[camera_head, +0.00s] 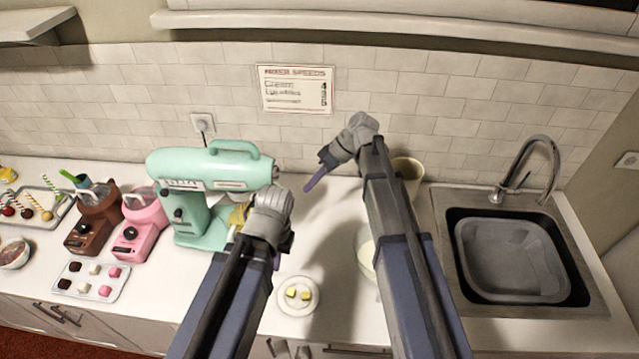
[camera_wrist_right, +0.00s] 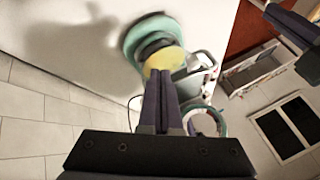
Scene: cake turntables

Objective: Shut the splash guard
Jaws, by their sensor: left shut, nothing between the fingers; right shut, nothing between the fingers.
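A teal stand mixer (camera_head: 205,172) stands on the counter left of centre. It also shows end-on in the right wrist view (camera_wrist_right: 147,30). A yellow part (camera_head: 238,214) sits under its head, partly hidden by my left gripper; a yellow patch (camera_wrist_right: 168,60) shows below the head in the wrist view. I cannot make out the splash guard clearly or tell its position. My left gripper (camera_head: 277,262) is shut and empty, in front of the mixer's head end. My right gripper (camera_head: 309,186) is shut and empty, right of the mixer and apart from it; its fingers (camera_wrist_right: 162,88) overlap the mixer in the wrist view.
A plate with yellow pieces (camera_head: 298,294) lies at the front. A pale bowl (camera_head: 364,246) is partly behind my right arm, and a beige container (camera_head: 412,168) stands behind it. Pink (camera_head: 146,222) and brown (camera_head: 92,222) machines stand left. A sink (camera_head: 575,250) is right.

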